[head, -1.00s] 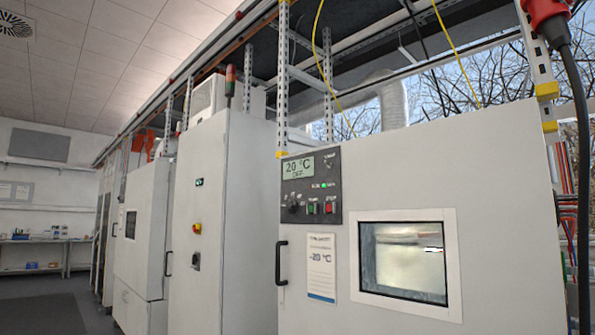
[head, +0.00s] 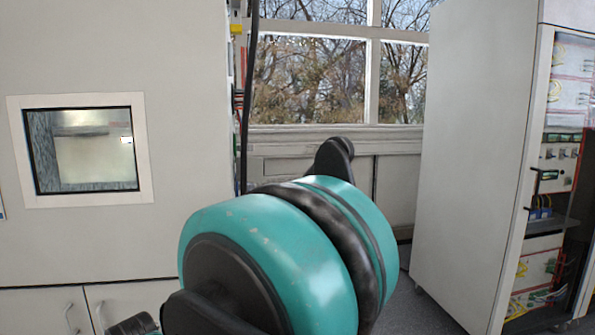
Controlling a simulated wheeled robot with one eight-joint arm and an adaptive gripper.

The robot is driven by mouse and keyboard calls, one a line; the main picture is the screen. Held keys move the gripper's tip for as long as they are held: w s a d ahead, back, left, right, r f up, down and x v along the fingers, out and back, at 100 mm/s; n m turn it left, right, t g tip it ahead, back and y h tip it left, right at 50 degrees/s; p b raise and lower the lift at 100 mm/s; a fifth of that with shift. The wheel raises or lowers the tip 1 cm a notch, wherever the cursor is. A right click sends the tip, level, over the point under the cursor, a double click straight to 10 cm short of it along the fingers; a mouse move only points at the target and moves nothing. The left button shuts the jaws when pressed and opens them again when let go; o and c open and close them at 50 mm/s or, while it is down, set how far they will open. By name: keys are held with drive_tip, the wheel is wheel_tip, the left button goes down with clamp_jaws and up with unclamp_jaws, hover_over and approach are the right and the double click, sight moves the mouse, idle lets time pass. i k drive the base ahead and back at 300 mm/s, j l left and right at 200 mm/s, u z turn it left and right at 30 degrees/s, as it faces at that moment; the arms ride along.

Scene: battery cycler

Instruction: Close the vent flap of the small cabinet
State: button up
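A large pale cabinet (head: 185,60) with a small framed window (head: 93,155) fills the left of the head view. Below it are low doors with curved handles. I cannot make out a vent flap in this view, and I cannot tell which cabinet is the small one. My teal and black arm (head: 300,245) stands in the middle foreground and hides part of the floor and the cabinet's lower right corner. My gripper is not in view.
A tall grey rack (head: 470,150) stands at the right, with instruments and cables (head: 545,205) on its open side. Between it and the pale cabinet are a bright window (head: 320,80) and a low panelled wall. A black cable (head: 246,110) hangs beside the cabinet. Some grey floor (head: 425,305) is clear.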

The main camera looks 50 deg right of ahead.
sight(255, 166)
drive_tip(key=z, duration=1.45)
